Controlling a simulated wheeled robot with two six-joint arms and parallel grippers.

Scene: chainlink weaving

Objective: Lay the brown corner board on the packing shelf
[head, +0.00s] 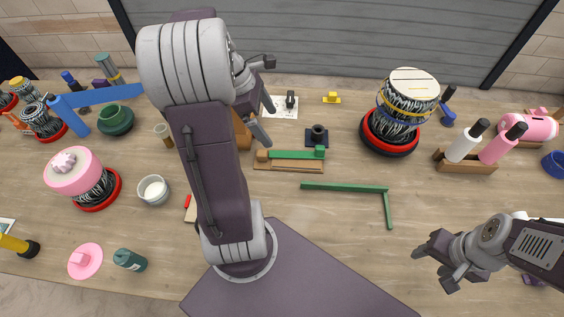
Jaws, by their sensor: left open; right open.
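A brown piece (241,129) stands partly hidden behind my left arm; it may be the brown corner board, but its full shape is hidden. A low wooden stand (288,167) with a green bar (292,154) on it lies just right of it. I cannot tell which thing is the packing shelf. My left gripper (265,118) is open, close to the brown piece's right side; whether they touch is unclear. My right gripper (434,268) is open and empty over the table at the lower right.
A green L-shaped piece (345,188) lies flat mid-table. A black square-based holder (317,136) stands behind it. A drum-like stack (405,105) and a wooden bottle rack (466,164) stand to the right. Bare table lies between the L-piece and my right gripper.

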